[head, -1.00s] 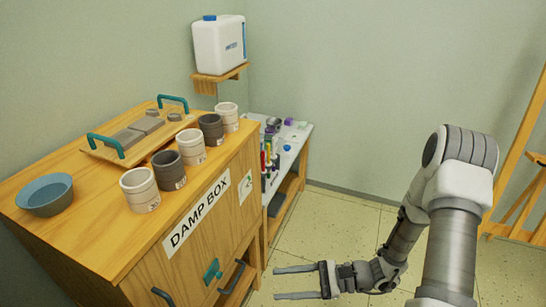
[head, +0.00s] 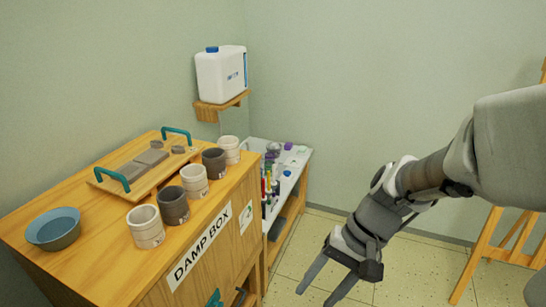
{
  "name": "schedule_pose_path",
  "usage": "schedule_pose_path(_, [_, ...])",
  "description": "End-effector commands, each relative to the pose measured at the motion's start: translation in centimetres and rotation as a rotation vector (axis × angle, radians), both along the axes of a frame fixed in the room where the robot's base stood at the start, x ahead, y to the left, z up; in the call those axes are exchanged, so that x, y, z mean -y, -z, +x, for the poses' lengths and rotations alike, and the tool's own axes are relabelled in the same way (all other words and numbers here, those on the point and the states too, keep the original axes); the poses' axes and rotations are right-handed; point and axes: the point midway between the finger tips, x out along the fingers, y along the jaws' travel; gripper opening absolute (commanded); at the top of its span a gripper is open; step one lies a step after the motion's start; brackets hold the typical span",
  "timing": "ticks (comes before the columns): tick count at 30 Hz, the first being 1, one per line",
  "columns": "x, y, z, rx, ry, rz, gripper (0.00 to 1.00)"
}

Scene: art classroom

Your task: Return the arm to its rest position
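My gripper (head: 328,283) hangs at the lower middle of the head view, over the tiled floor to the right of the cabinet. Its two fingers point down and to the left. They are spread apart with nothing between them. My arm reaches in from the right edge, bent at the joints. The gripper touches nothing that I can see.
The wooden damp box cabinet (head: 215,265) stands at left. On it are a blue bowl (head: 54,229), a wooden tray (head: 150,185) with teal handles and several cups (head: 173,205). A white shelf unit (head: 296,158) stands behind. An easel (head: 492,250) is at right. Floor between is clear.

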Motion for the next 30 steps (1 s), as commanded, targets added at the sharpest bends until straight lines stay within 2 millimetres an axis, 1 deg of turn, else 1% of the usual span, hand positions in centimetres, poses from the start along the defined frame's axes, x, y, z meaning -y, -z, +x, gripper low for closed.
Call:
schedule_pose_path(1, [0.3,-1.4,-0.3,0.051,-0.022,-0.039,0.56])
schedule_pose_path(3, [0.9,-2.9,-0.6,0.117,-0.051,-0.093,0.56])
schedule_pose_path(15, [4.3,-11.1,-2.3,0.507,-0.166,-0.379,0.56])
schedule_pose_path(18, [4.9,-12.8,-2.7,0.588,-0.180,-0.431,0.56])
schedule_pose_path(21, [5.4,-13.9,-2.9,0.646,-0.188,-0.468,0.56])
schedule_pose_path(24, [5.7,-14.5,-3.1,0.677,-0.190,-0.487,0.56])
schedule_pose_path(30, [5.8,-14.7,-3.2,0.688,-0.192,-0.495,0.56])
